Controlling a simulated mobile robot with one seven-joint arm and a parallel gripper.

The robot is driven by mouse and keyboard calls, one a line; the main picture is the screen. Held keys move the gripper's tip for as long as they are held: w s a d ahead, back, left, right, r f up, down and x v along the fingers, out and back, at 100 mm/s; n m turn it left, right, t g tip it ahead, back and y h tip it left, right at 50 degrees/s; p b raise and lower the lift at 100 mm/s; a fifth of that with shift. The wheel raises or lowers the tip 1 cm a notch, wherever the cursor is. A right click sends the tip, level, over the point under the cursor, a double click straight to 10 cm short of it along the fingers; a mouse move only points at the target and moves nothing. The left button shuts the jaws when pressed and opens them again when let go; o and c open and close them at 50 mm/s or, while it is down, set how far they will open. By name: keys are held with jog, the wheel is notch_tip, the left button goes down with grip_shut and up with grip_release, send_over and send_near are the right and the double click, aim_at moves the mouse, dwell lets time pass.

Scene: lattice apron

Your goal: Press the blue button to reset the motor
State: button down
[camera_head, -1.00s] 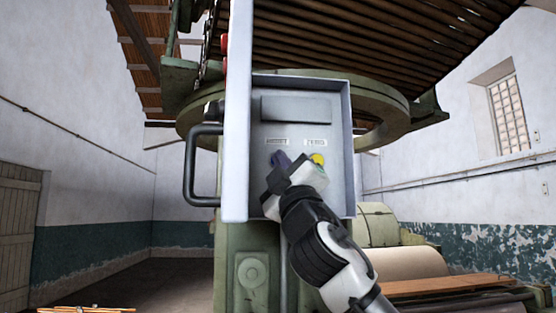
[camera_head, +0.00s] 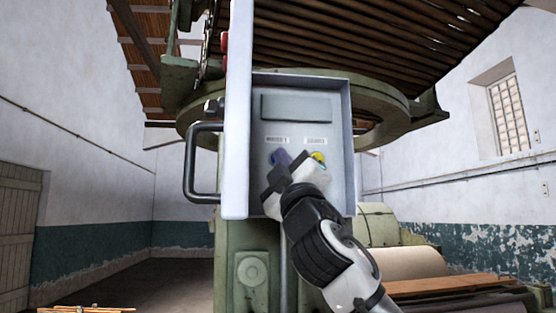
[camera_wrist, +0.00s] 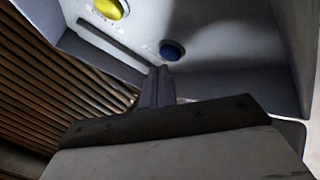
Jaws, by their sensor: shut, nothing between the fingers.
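The blue button (camera_wrist: 172,50) sits on the grey control panel, just beyond my fingertips in the wrist view. In the head view the blue button (camera_head: 275,157) shows only partly, behind my fingers. My gripper (camera_wrist: 158,72) is shut and empty, its fingertips close to the button; I cannot tell whether they touch it. In the head view my gripper (camera_head: 284,160) is in front of the panel's lower half. The yellow button (camera_head: 318,157) is to the right of the blue one, partly covered by my gripper; it also shows in the wrist view (camera_wrist: 108,8).
The control box (camera_head: 344,130) has raised side walls around the panel, with an open door (camera_head: 238,120) and black handle (camera_head: 190,165) at left. A green machine ring (camera_head: 395,110) is behind it. A roller and boards (camera_head: 440,287) lie at lower right.

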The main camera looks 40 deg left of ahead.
jog(key=shift+s+d, duration=0.15)
jog(key=shift+s+d+b, duration=0.5)
jog(key=shift+s+d, duration=1.1)
jog(key=shift+d, duration=0.3)
